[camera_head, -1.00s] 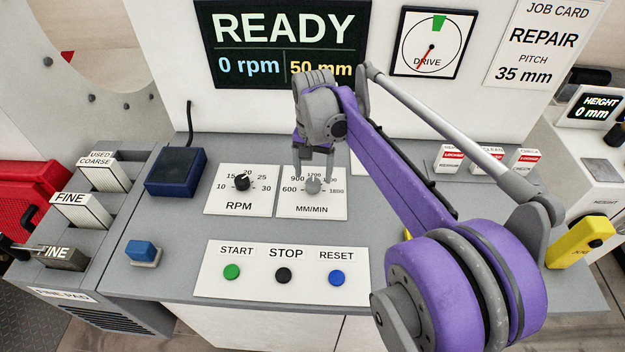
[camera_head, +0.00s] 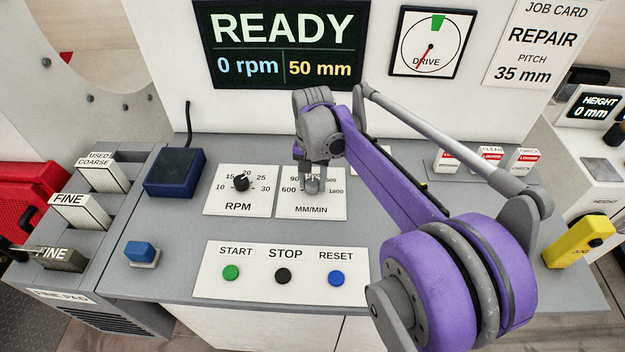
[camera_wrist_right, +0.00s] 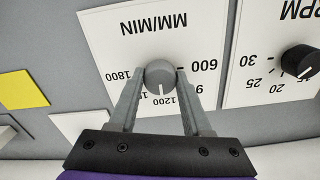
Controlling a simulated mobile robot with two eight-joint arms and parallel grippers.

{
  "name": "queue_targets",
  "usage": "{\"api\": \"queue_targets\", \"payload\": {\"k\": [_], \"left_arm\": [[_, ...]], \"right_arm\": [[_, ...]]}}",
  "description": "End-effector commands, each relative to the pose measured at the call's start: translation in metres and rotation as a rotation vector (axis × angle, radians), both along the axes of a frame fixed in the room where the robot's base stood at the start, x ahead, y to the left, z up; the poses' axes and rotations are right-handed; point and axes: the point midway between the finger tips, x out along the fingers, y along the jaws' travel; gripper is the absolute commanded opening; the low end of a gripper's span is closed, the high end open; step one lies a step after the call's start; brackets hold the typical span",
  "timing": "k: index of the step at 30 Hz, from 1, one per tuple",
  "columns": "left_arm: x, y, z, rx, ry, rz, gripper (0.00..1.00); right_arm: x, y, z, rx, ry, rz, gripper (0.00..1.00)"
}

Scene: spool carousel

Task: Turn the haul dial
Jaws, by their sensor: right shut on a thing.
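The haul dial is the grey knob (camera_wrist_right: 160,76) on the white MM/MIN plate (camera_head: 325,207), marked from 600 to 1800. In the right wrist view its white mark points toward the 1200 side. My right gripper (camera_wrist_right: 160,82) has its two fingers on either side of the knob and is shut on it. In the head view the right gripper (camera_head: 312,186) comes down over the knob and hides most of it. My left gripper is in neither view.
The black RPM knob (camera_head: 241,184) is just left of the haul dial. START (camera_head: 231,272), STOP (camera_head: 283,276) and RESET (camera_head: 336,278) buttons lie in front. A dark blue box (camera_head: 175,172) stands to the left. The screen (camera_head: 290,45) reads READY, 0 rpm, 50 mm.

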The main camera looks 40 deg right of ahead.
Motion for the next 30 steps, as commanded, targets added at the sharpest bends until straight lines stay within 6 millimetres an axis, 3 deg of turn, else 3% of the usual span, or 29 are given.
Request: {"api": "queue_targets", "payload": {"k": [14, 30], "left_arm": [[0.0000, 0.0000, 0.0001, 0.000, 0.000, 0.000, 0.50], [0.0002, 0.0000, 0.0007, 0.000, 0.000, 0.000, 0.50]], "right_arm": [[0.0001, 0.0000, 0.0002, 0.000, 0.000, 0.077, 0.00], [0.0004, 0.0002, 0.0002, 0.000, 0.000, 0.503, 0.00]]}}
